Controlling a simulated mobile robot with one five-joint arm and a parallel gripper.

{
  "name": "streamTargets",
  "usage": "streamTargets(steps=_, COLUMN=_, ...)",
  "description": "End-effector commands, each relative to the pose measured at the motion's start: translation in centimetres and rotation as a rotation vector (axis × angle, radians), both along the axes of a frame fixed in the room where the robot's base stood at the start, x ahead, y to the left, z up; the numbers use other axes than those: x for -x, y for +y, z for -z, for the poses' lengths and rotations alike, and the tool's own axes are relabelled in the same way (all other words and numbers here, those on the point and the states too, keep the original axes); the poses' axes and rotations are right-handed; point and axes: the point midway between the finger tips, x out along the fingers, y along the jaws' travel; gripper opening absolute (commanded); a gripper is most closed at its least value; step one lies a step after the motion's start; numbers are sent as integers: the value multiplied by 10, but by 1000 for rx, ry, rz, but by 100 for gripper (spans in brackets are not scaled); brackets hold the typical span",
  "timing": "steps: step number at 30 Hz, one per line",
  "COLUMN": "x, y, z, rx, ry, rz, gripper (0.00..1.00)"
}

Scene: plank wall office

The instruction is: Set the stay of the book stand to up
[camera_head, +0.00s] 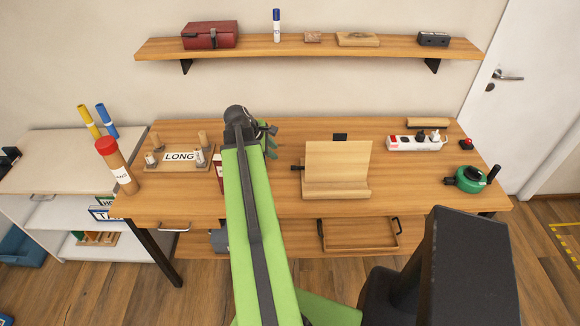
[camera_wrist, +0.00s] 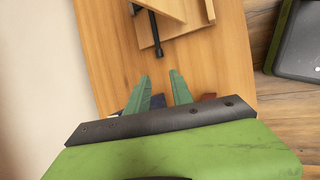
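The wooden book stand (camera_head: 337,160) stands on the desk right of centre, its board leaning back above a front ledge. A black knob or lever (camera_head: 297,168) sticks out at its left side. A small dark piece (camera_head: 340,137) shows behind its top edge; I cannot tell whether it belongs to the stay. In the wrist view, part of the stand (camera_wrist: 172,8) is at the top, with the black lever (camera_wrist: 156,38) pointing towards my gripper. My gripper (camera_wrist: 160,73) is open and empty, left of the stand (camera_head: 271,140) in the head view, apart from the lever.
A LONG-labelled peg board (camera_head: 180,160) and a red-capped tube (camera_head: 117,165) are on the left. A power strip (camera_head: 415,142) and a green round device (camera_head: 470,179) are on the right. A shelf (camera_head: 265,50) hangs above.

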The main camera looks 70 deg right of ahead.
Motion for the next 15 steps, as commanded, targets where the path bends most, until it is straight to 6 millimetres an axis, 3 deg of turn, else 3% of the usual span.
streamTargets(steps=15, x=36, y=-62, z=109, rx=-1, ry=-1, rz=22, gripper=28)
